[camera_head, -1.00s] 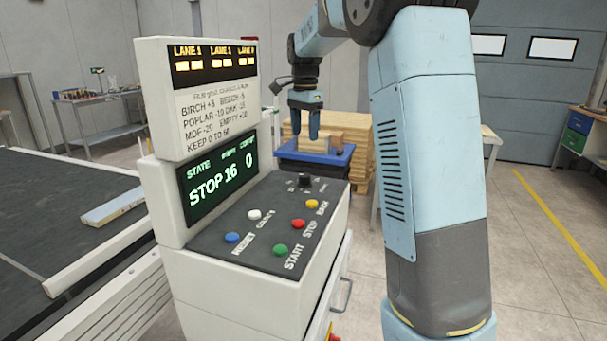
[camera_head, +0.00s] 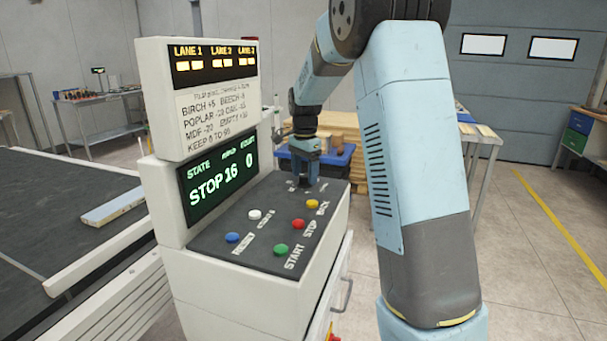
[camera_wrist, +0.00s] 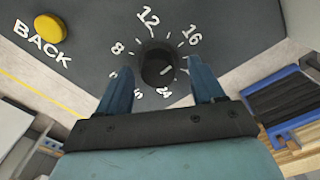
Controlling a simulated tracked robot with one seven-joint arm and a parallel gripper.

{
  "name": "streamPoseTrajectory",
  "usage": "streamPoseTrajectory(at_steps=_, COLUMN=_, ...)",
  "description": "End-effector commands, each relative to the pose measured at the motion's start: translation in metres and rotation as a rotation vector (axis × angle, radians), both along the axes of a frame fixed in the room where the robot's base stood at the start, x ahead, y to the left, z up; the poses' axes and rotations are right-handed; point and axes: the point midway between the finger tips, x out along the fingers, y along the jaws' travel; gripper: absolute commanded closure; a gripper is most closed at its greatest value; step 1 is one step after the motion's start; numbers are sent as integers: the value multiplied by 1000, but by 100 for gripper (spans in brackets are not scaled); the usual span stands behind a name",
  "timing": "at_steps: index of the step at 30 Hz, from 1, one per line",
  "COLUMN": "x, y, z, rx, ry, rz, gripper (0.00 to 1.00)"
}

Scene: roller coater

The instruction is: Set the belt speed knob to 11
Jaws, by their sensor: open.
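The belt speed knob (camera_wrist: 155,62) is a round black dial with numbers around it in the wrist view; 8, 12, 16 and 24 are readable. Its setting mark is too faint to read surely. My gripper (camera_wrist: 162,72) is open, with one blue finger on each side of the knob; contact is not clear. In the head view my gripper (camera_head: 306,180) is down at the panel's back end and hides most of the knob. The green display (camera_head: 217,180) reads STOP, 16 and 0.
The panel carries a yellow BACK button (camera_head: 312,204), red STOP (camera_head: 298,224), green START (camera_head: 281,250), blue (camera_head: 232,238) and white (camera_head: 254,214) buttons. An instruction sign (camera_head: 218,105) stands above the display. A blue crate (camera_head: 335,160) is behind the panel.

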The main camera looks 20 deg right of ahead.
Motion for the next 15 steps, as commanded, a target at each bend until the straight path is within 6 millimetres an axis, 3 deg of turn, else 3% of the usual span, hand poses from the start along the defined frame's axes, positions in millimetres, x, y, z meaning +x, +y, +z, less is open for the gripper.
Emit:
streamPoseTrajectory(at_steps=11, x=0, y=0, z=-6, rx=0, ry=0, rz=-1, gripper=32)
streamPoseTrajectory(at_steps=15, x=0, y=-1, z=-5, rx=0, ry=0, rz=-1, gripper=44)
